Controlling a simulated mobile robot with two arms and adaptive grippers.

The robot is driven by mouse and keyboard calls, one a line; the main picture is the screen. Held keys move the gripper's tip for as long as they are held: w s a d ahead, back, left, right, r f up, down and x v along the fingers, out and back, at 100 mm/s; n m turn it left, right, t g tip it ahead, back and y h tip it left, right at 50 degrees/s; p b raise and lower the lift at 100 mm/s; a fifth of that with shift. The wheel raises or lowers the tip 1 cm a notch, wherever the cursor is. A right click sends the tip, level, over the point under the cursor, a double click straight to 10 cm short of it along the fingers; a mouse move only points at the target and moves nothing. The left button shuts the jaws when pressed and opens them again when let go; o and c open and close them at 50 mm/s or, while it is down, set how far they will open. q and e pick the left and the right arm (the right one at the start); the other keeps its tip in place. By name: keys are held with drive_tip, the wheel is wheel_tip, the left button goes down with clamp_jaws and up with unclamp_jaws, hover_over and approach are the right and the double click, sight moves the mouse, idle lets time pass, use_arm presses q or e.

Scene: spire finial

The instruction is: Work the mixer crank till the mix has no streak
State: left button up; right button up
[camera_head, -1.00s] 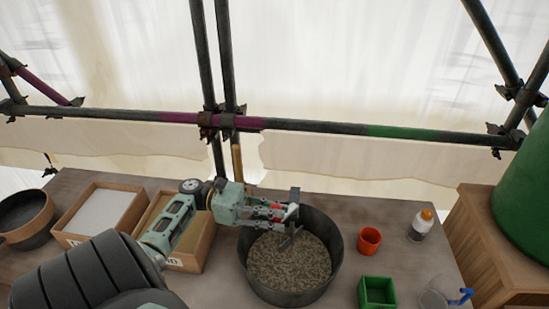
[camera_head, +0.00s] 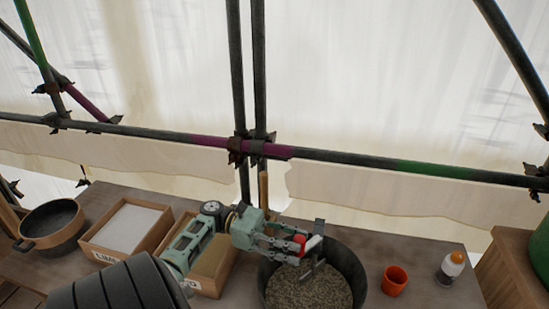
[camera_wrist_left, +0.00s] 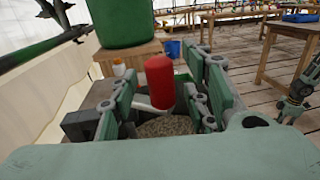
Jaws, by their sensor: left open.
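The mixer tub (camera_head: 350,268) is a dark round vessel at the bottom of the head view, its lower part cut off. The mix (camera_head: 308,290) inside is grey-brown and speckled; I cannot tell whether streaks remain. The crank's red knob (camera_head: 299,239) is at the tub's back left, beside a pale crank arm (camera_head: 312,244). My left gripper (camera_head: 293,244) is open, with its fingers on either side of the knob. In the left wrist view the red knob (camera_wrist_left: 160,82) stands upright between the spread fingers. What seems my right gripper (camera_wrist_left: 293,103) shows at the right edge, its jaws unclear.
On the table, a lime box (camera_head: 93,247), another box (camera_head: 214,285) under my left arm and a round pan (camera_head: 20,245) stand left. An orange cup (camera_head: 395,280) and a bottle (camera_head: 450,268) stand right of the tub. Scaffold poles (camera_head: 330,156) cross behind.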

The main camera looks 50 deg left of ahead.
use_arm(q)
drive_tip(key=v, duration=1)
drive_tip(key=shift+a, duration=0.2)
idle(0.4)
